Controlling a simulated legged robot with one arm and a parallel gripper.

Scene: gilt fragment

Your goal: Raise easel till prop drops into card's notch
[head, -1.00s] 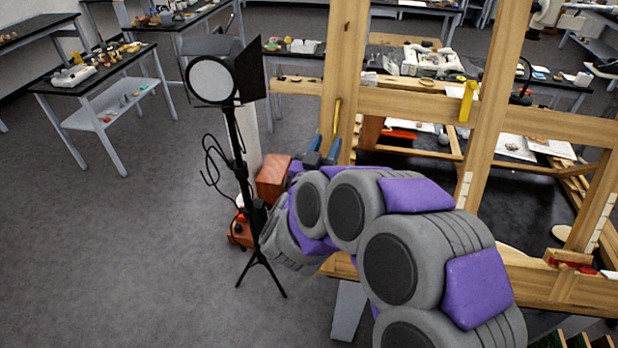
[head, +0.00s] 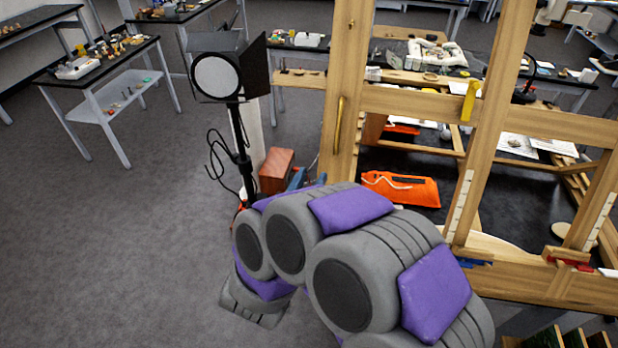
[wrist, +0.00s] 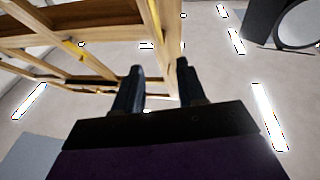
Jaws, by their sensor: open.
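The easel is a large pale wooden frame (head: 350,60) on the right of the head view. A yellow handle (head: 338,125) is fixed on its left post. A yellow piece (head: 470,101) sits on the crossbar. Pale marked strips, perhaps the cards, run along a middle post (head: 461,208) and a slanted bar (head: 599,220); I cannot make out a notch or tell which part is the prop. My gripper (wrist: 160,85) is open and empty in the wrist view, its dark fingers pointing up beside an easel post.
A lamp on a stand (head: 216,76) with a loose cable stands left of my arm. An orange item (head: 402,188) lies behind the easel. Tables (head: 100,75) line the back. The floor at left is clear.

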